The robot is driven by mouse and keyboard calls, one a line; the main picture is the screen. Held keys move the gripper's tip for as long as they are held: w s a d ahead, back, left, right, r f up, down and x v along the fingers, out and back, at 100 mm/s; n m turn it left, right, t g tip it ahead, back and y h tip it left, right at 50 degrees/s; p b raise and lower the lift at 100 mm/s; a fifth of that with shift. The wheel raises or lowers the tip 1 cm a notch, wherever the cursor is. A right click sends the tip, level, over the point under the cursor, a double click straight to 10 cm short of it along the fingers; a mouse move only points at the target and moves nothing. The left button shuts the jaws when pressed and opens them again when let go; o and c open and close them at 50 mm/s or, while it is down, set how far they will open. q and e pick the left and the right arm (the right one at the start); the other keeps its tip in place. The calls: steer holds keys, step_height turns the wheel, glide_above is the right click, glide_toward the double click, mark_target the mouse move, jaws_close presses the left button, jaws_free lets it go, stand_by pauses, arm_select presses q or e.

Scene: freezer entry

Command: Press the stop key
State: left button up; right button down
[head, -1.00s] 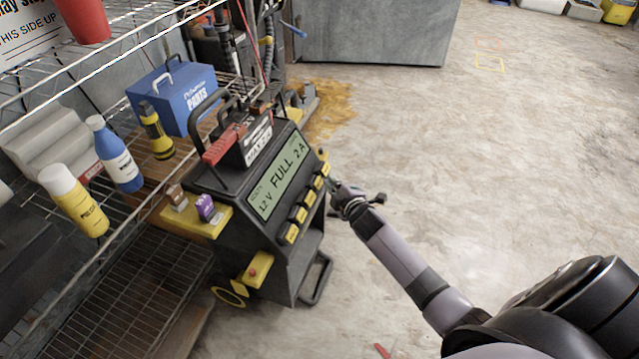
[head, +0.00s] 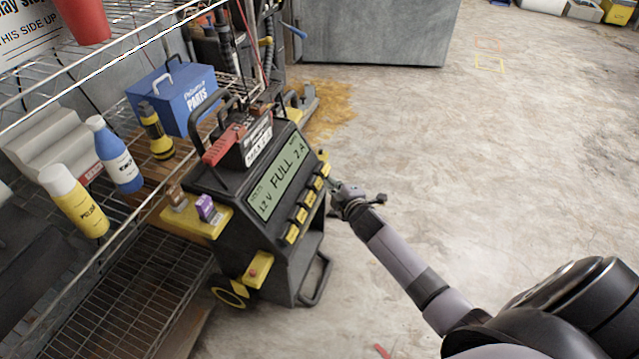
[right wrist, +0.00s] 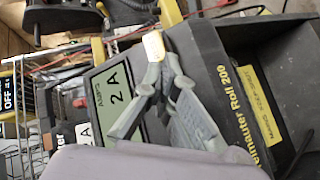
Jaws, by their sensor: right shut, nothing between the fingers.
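A black wheeled charger (head: 240,255) stands beside the shelf, its sloping display (head: 281,178) reading "12 V FULL 2 A". Several yellow keys run in a row along the display's right edge; their labels are too small to read, so I cannot tell which is the stop key. My right gripper (head: 333,185) is shut and empty, its tips close to the far-end key (head: 324,170). In the right wrist view the shut fingertips (right wrist: 154,66) are just below a yellow key (right wrist: 153,45); I cannot tell whether they touch it. My left gripper is not in view.
Red clamps and a black handle rise on top. The wire shelf at left holds bottles, a flashlight (head: 156,131) and a blue parts box (head: 172,97). The floor at right is open.

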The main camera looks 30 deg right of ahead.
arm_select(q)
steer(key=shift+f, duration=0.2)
arm_select(e)
steer(key=shift+w+a+f, duration=0.2)
steer(key=shift+w+a, duration=0.05)
steer(key=shift+w, duration=0.05)
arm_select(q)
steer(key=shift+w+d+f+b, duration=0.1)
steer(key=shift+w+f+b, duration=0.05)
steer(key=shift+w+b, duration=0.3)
arm_select(e)
steer(key=shift+w+a+f, duration=0.25)
steer(key=shift+w+f, duration=0.05)
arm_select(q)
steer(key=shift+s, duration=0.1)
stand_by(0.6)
arm_select(e)
steer(key=shift+s+d+r+p, duration=0.1)
steer(key=shift+r+p, duration=0.15)
steer(key=shift+p, duration=0.05)
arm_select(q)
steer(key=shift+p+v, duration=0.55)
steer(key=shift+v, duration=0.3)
arm_select(e)
steer(key=shift+s+d+r, duration=0.25)
steer(key=shift+s+d, duration=0.15)
steer(key=shift+s, duration=0.1)
steer(key=shift+r, duration=0.1)
